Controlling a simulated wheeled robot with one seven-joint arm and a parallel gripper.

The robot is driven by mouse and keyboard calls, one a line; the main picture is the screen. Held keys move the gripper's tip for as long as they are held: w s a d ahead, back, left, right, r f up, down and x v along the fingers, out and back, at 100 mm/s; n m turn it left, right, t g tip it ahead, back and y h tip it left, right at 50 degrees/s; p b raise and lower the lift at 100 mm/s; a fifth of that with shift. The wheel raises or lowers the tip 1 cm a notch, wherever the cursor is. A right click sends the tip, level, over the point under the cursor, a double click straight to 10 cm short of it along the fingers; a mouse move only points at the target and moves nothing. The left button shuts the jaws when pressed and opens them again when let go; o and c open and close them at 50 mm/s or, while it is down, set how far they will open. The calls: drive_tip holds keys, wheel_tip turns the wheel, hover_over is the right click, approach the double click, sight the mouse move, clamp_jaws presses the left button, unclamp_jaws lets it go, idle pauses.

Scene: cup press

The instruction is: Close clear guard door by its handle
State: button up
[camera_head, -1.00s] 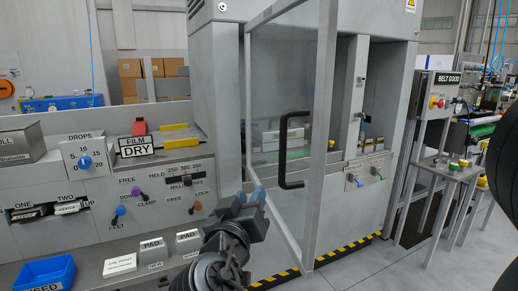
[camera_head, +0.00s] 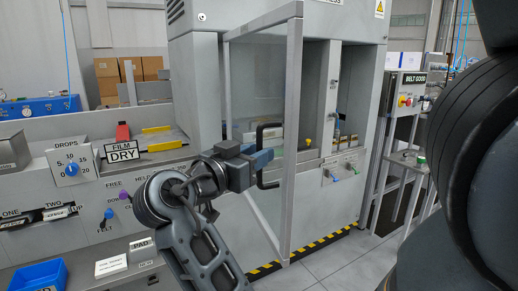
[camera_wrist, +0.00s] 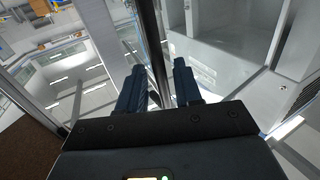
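The clear guard door (camera_head: 262,208) has a grey metal frame and stands swung out from the front of the grey press. Its black D-shaped handle (camera_head: 259,136) is near the free edge. My gripper (camera_head: 262,159) is at the handle's middle, seen from the left in the head view. In the wrist view, the dark handle bar (camera_wrist: 156,50) runs between the two blue fingers of my gripper (camera_wrist: 160,82). The fingers stand apart, with a narrow gap showing beside the bar. Part of the handle is hidden behind the fingers in the head view.
The press (camera_head: 355,90) has coloured knobs (camera_head: 336,178) on its front, right of the door. A control bench with a FILM DRY sign (camera_head: 123,150) and a blue bin (camera_head: 40,275) is at left. Striped floor tape (camera_head: 335,238) runs along the press base.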

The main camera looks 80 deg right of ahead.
drive_tip(key=shift+x, duration=0.75)
drive_tip(key=shift+c, duration=0.5)
clamp_jaws()
